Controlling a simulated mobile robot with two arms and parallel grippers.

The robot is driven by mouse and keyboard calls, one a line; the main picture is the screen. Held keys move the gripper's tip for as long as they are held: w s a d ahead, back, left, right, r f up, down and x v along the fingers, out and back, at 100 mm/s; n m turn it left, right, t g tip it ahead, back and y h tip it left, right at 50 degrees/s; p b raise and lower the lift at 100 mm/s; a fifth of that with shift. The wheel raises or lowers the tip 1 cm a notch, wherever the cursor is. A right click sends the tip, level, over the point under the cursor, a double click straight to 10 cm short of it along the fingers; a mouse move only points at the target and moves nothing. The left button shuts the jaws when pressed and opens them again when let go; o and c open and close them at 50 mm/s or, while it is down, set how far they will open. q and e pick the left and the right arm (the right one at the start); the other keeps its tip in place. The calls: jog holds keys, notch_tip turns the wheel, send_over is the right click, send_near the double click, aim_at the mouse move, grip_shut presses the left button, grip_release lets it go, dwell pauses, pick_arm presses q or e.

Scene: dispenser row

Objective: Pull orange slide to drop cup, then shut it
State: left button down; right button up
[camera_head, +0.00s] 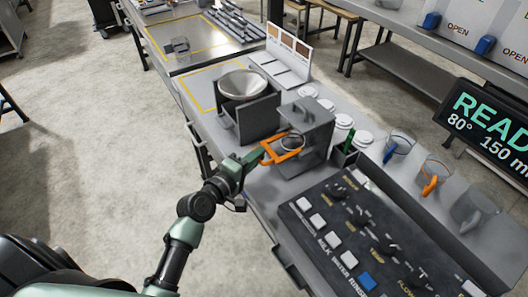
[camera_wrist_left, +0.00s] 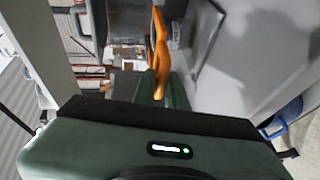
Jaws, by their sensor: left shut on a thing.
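The orange slide (camera_head: 284,157) is a flat open frame on the front of a grey dispenser box (camera_head: 312,112), sticking out to the left. My left gripper (camera_head: 262,155) is shut on the slide's outer end. In the left wrist view the orange slide (camera_wrist_left: 160,45) runs down between the green fingers (camera_wrist_left: 161,92). A small grey round thing (camera_head: 292,141) shows within the frame; I cannot tell if it is a cup. The inside of the dispenser is hidden. My right gripper is not in view.
White lids (camera_head: 345,121) and clear cups with coloured handles (camera_head: 398,143) stand behind and to the right. A black button panel (camera_head: 350,235) fills the near bench. Floor at left is clear.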

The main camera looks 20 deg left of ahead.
pick_arm(q)
jog(key=shift+d+f, duration=0.15)
jog(key=shift+f, duration=0.25)
jog(key=c, duration=1.5)
grip_release()
jog(key=shift+r, duration=0.1)
jog(key=shift+w, duration=0.1)
jog(key=shift+r, duration=0.1)
jog(key=b+v, duration=0.1)
jog(key=v, duration=0.7)
jog(key=shift+b, duration=0.4)
